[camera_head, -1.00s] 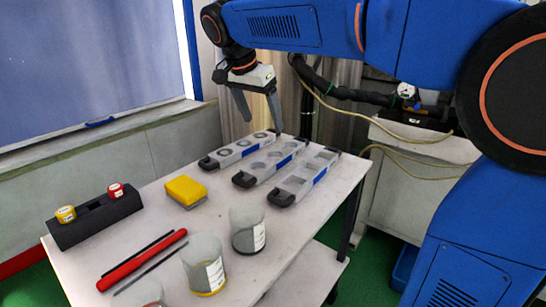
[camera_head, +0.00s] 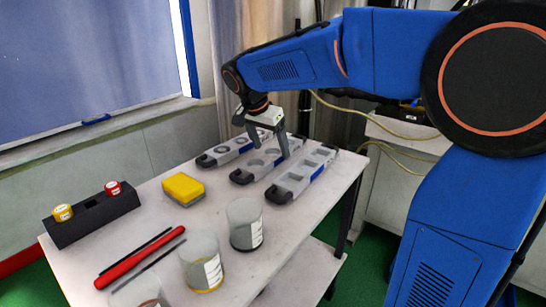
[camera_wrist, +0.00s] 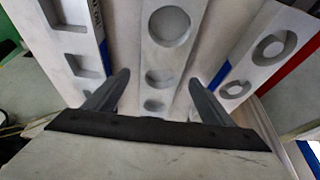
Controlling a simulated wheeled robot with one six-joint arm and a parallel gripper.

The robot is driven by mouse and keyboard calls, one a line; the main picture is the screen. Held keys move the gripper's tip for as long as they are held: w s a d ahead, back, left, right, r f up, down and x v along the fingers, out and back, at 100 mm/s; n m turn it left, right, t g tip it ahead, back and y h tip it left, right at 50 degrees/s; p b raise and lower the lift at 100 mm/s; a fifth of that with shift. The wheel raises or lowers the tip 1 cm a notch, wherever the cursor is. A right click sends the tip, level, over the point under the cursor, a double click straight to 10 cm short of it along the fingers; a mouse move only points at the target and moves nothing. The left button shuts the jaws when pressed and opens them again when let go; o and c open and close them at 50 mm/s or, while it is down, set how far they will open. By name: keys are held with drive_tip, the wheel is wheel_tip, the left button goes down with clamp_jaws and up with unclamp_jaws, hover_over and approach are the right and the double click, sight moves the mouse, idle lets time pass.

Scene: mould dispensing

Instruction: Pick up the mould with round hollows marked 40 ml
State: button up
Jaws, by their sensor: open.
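The mould with round hollows (camera_head: 264,161) lies in the middle of three moulds on the table; no 40 ml marking can be read. In the wrist view this mould (camera_wrist: 158,57) runs up the centre, its round hollows in a row. My gripper (camera_head: 270,150) is open above its far part. In the wrist view the fingertips (camera_wrist: 159,80) show on either side of it, one left and one right. Nothing is held between them. I cannot tell how high the fingertips are above the table.
A ring-hollow mould (camera_head: 230,151) lies on the left, a square-hollow mould (camera_head: 297,180) on the right. A yellow sponge (camera_head: 184,188), a red stick (camera_head: 140,258), a black rack (camera_head: 90,219) and several cups (camera_head: 245,222) stand nearer. The white table (camera_head: 216,208) is bare between them.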

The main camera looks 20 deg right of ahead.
drive_tip(key=shift+x, duration=1.05)
drive_tip(key=c, duration=1.9)
drive_tip(key=shift+o, duration=0.2)
